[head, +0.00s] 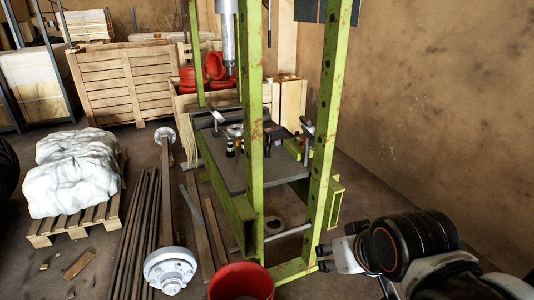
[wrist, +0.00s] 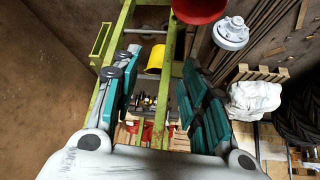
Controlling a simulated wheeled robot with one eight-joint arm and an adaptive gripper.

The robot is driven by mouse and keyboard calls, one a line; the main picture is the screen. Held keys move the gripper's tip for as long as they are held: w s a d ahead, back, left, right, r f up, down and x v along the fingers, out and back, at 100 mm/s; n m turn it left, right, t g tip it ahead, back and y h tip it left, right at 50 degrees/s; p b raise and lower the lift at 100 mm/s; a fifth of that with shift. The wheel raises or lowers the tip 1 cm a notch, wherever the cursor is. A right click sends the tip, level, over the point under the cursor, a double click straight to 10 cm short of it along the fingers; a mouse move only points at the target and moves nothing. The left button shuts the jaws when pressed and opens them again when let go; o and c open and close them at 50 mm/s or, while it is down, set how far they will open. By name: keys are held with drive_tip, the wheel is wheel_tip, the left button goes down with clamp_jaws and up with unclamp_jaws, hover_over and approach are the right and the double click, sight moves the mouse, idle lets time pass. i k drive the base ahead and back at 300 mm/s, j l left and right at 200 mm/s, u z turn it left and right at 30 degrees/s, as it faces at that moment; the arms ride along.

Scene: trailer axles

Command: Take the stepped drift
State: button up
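Several small tools stand on the dark bed (head: 232,178) of the green press. Among them are a small dark upright piece (head: 230,149) and a dark slim piece (head: 267,140). I cannot tell which of them is the stepped drift. The same group shows small in the wrist view (wrist: 146,101), between my fingers. My gripper (wrist: 162,60) is open, with teal pads spread wide and nothing between them. It is outside the press frame, apart from the tools. In the head view my arm is at the lower right.
The green press posts (head: 251,110) stand in front of the bed. A red bucket (head: 240,282) and an axle with a pale hub (head: 170,268) are on the floor. White sacks (head: 76,172) lie on a pallet at left.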

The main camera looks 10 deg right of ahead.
sight(266, 148)
drive_tip(key=i+l+u, duration=0.35)
drive_tip(key=i+l, duration=0.85)
drive_tip(key=i+l+u, duration=0.15)
drive_tip(key=i+l, duration=0.75)
